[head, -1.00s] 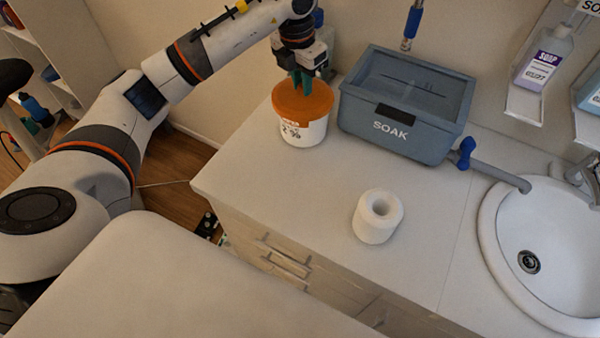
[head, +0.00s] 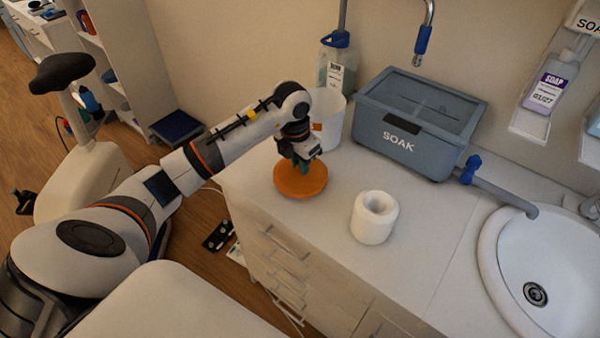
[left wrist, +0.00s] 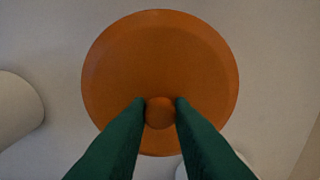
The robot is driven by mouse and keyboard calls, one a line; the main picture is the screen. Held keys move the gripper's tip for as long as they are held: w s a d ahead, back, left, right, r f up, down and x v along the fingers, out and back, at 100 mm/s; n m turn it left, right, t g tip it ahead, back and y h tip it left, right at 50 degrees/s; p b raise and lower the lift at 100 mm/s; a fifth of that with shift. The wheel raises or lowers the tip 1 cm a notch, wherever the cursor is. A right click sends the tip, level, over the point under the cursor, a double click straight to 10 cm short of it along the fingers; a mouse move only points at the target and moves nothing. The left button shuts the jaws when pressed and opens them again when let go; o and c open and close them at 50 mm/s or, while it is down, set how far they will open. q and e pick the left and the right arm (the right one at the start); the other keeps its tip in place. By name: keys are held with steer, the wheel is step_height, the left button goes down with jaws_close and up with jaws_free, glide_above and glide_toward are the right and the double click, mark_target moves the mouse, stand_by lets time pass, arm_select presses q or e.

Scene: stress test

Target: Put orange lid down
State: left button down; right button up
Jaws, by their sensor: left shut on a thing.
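The orange lid (head: 301,184) is a round disc with a small knob, low over the white counter in front of the white tub. In the left wrist view the lid (left wrist: 160,65) lies flat below the fingers. My left gripper (head: 301,164) points down and is shut on the lid's knob; its green fingertips (left wrist: 160,112) press the knob from both sides. I cannot tell whether the lid touches the counter. The white tub (head: 328,112) stands behind the gripper, open at the top and partly hidden by my arm. My right gripper is not in view.
A white paper roll (head: 374,218) stands to the right of the lid. A grey SOAK box (head: 405,145) is behind it, and a sink (head: 550,262) is at the right. A clear bottle (head: 337,68) stands at the back. The counter (head: 285,230) is bare in front of the lid.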

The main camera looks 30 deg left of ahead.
arm_select(q)
steer(key=f, duration=0.3)
steer(key=shift+s+d+p, duration=0.15)
steer(key=shift+d+p, duration=0.05)
steer(key=shift+p, duration=0.15)
steer(key=shift+f, duration=0.4)
steer(key=shift+a, duration=0.1)
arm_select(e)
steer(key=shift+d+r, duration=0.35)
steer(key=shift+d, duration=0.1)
arm_select(q)
steer(key=shift+f, duration=0.15)
steer(key=c, duration=1.3)
jaws_free()
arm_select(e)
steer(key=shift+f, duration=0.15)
